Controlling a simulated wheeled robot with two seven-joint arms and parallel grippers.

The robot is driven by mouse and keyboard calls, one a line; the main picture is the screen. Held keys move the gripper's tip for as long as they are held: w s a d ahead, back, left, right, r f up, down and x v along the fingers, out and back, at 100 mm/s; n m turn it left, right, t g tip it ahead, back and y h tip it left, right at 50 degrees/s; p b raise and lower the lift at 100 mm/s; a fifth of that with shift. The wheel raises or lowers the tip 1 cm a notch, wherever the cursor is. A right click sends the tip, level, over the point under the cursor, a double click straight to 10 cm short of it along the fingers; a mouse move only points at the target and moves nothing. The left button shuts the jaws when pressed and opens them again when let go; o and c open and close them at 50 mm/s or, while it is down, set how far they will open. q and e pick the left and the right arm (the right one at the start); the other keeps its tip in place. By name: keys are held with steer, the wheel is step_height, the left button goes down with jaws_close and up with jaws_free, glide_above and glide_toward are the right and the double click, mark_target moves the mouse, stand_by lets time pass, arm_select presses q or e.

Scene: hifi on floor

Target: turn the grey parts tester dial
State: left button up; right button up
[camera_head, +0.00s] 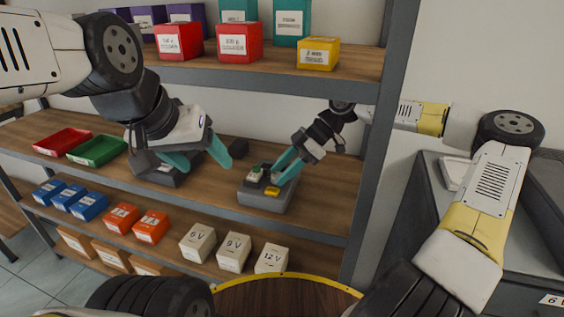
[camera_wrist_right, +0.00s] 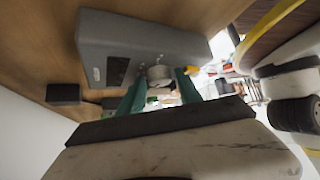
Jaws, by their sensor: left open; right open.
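The grey parts tester (camera_head: 263,203) sits on the middle shelf, with a yellow part and a green-and-white part on its top. In the right wrist view its grey body (camera_wrist_right: 135,45) carries a dark panel and a round pale grey dial (camera_wrist_right: 158,73). My right gripper (camera_head: 277,176) is open at the tester; in its wrist view the teal fingers (camera_wrist_right: 160,82) stand either side of the dial. I cannot tell whether they touch it. The dial is hidden by the fingers in the head view. My left gripper (camera_head: 206,167) is open and empty above the shelf, left of the tester.
Red (camera_head: 62,141) and green (camera_head: 97,150) trays lie further left. Boxes fill the shelves above and below. A grey shelf post (camera_head: 372,190) stands to the right.

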jaws_close()
steer(key=m+t, duration=0.2)
steer(key=m, duration=0.1)
steer(key=shift+s+d+t, duration=0.15)
steer(key=shift+s+t, duration=0.05)
steer(key=shift+t, duration=0.2)
steer(key=shift+s+m+t, duration=0.1)
steer(key=shift+m+t, duration=0.7)
steer(key=shift+m, duration=0.6)
jaws_free()
